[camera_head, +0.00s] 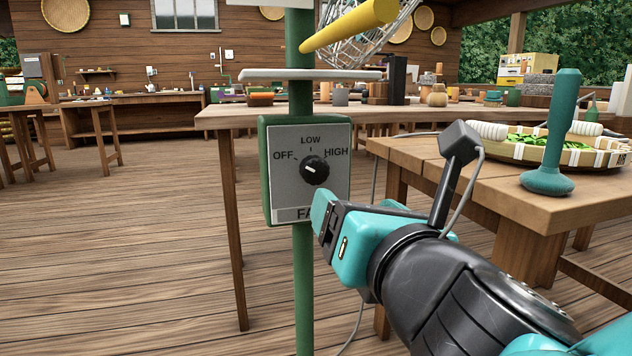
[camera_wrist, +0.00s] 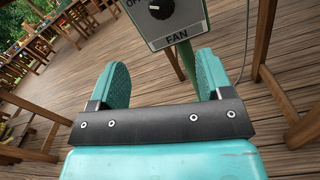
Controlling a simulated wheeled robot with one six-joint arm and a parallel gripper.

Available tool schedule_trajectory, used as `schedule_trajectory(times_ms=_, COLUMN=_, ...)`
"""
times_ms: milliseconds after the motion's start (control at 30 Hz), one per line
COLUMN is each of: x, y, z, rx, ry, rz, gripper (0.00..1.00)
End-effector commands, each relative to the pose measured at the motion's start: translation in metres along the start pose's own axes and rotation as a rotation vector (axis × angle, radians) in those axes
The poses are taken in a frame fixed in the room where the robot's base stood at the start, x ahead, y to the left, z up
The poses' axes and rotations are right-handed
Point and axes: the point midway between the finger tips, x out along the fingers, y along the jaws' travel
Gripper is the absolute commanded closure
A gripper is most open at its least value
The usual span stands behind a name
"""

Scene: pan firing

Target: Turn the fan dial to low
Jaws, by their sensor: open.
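The fan dial (camera_head: 314,170) is a round black knob on a grey panel (camera_head: 334,192) marked OFF, LOW, HIGH and FAN. Its white mark lies on the left side, roughly toward OFF. The panel sits in a green box on a green post. My gripper (camera_head: 325,218) is teal, just below and in front of the panel, covering part of the FAN label. In the wrist view the two fingers (camera_wrist: 163,68) are spread apart with nothing between them. The knob (camera_wrist: 161,9) shows beyond them at the top edge, partly cut off. The gripper appears apart from the dial.
A wooden table (camera_head: 520,205) on the right holds a teal pestle-like tool (camera_head: 552,130) and a woven tray (camera_head: 590,157) of green leaves. A long wooden table (camera_head: 225,117) stands behind the post. A yellow bar (camera_head: 350,24) juts out above. Floor at left is clear.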

Motion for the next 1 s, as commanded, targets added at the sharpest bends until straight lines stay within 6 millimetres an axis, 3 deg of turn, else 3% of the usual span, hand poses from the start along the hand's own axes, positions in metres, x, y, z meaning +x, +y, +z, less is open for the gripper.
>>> schedule_trajectory(times_ms=100, x=0.01, y=0.002, z=0.008, rx=-0.007, ry=0.001, rz=-0.007, gripper=0.27)
schedule_trajectory(times_ms=533, x=0.055, y=-0.001, z=0.007, rx=-0.003, ry=0.011, rz=-0.006, gripper=0.27)
schedule_trajectory(times_ms=1000, x=0.137, y=-0.001, z=0.006, rx=0.004, ry=0.008, rz=-0.006, gripper=0.27)
